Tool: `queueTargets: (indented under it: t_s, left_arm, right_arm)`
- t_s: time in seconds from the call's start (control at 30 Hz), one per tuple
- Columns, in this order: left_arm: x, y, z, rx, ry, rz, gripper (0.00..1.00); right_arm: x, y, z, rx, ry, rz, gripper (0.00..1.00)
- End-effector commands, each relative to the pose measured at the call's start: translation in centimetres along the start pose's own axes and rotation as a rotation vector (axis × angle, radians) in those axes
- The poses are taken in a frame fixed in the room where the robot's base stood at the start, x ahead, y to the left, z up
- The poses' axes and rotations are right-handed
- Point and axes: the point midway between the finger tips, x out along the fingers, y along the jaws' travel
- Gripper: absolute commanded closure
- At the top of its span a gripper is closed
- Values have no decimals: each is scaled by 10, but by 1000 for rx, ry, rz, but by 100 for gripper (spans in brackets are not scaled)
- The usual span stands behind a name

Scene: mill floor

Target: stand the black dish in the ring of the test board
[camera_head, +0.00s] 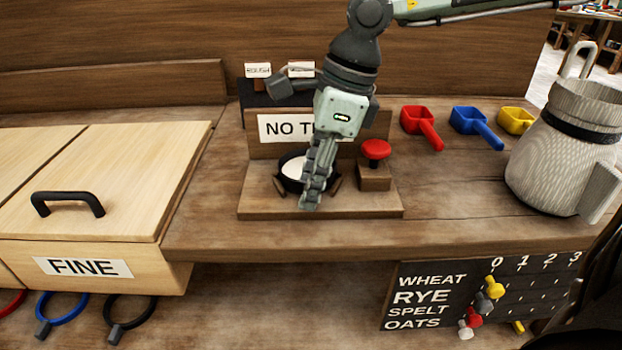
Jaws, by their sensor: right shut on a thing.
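The black dish (288,183) is round with white stuff inside. It is over the small wooden holders on the test board (260,211), and I cannot tell whether it rests on them. The ring is mostly hidden by the dish and gripper. My right gripper (309,196) reaches down from above, shut on the dish's right side and covering part of it. The board also carries a red knob (376,149) on a wooden block and a sign (285,127) reading "NO T...", partly hidden by my arm. My left gripper is not in view.
A lidded wooden bin (110,175) marked "FINE" stands left. Red (420,122), blue (472,122) and yellow (515,120) scoops lie behind right, beside a large grey jug (565,150). A pegged grain chart (440,295) hangs below the counter. Counter right of the board is clear.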

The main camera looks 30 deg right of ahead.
Motion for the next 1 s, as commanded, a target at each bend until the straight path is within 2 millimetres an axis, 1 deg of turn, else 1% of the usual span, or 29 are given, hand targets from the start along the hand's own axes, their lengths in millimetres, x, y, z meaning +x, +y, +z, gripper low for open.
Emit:
queueTargets:
  t_s: [0.03,0.07,0.23,0.5,0.63,0.77,1.0]
  left_arm:
    - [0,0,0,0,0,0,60]
    - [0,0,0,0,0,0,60]
    - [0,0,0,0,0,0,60]
    - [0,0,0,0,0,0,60]
    - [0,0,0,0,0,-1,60]
    - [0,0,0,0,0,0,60]
    - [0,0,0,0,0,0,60]
  right_arm:
    - [0,0,0,0,0,-1,100]
    - [0,0,0,0,0,-1,60]
    - [0,0,0,0,0,0,39]
    - [0,0,0,0,0,0,39]
    - [-8,-1,0,0,-1,-2,39]
    - [-30,-1,1,1,-5,-6,39]
    - [-82,-1,1,0,-4,-5,39]
